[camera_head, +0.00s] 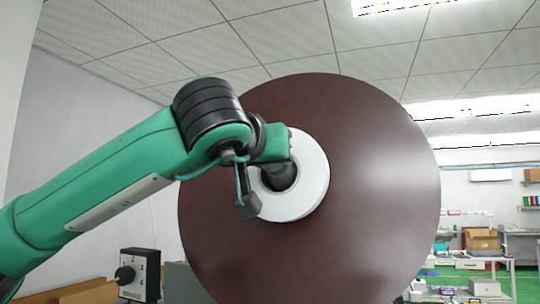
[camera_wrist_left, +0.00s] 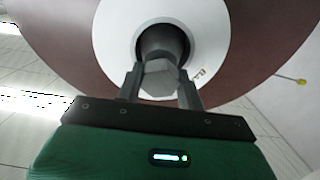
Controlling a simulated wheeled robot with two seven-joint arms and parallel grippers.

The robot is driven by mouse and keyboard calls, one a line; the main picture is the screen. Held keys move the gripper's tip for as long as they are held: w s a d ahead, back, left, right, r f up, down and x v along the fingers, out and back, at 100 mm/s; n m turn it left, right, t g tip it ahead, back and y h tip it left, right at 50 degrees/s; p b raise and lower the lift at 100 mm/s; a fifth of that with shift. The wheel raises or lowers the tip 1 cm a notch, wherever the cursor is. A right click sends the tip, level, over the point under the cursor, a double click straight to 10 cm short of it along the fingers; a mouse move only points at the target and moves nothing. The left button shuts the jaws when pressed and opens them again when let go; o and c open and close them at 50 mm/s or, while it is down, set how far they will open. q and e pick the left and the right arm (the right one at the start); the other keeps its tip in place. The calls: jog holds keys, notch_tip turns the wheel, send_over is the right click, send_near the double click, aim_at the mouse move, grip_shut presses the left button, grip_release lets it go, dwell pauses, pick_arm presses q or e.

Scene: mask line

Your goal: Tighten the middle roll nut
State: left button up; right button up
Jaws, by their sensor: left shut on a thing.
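A large brown disc (camera_head: 380,180) with a white centre ring (camera_head: 313,165) fills the middle of the head view. The ring (camera_wrist_left: 205,35) and disc (camera_wrist_left: 285,25) also show in the left wrist view. In the left wrist view a grey hexagonal nut (camera_wrist_left: 160,79) sits at the disc's centre, in front of a dark round shaft (camera_wrist_left: 163,40). My left gripper (camera_wrist_left: 160,90) has a finger on each side of the nut and is shut on it. In the head view my left wrist covers part of the ring, and the nut is mostly hidden. My right gripper is not in view.
A control box with a black knob (camera_head: 125,275) stands at the lower left, near cardboard (camera_head: 90,293). Shelves and tables with boxes (camera_head: 480,240) stand at the far right. A yellow-tipped thing (camera_wrist_left: 301,81) shows at the right of the wrist view.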

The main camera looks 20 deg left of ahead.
pick_arm(q)
jog(key=shift+f+m+h+p, duration=0.2)
jog(key=shift+m+h+p, duration=0.1)
jog(key=shift+m, duration=1.4)
jog(key=o, duration=1)
jog(key=shift+r, duration=0.1)
jog(key=s+b, duration=0.1)
jog(key=s, duration=0.3)
jog(key=s+b, duration=0.2)
jog(key=s, duration=0.3)
jog(key=s+a+r+b, duration=0.1)
jog(key=s+b, duration=0.1)
jog(key=s, duration=0.2)
jog(key=shift+s, duration=0.4)
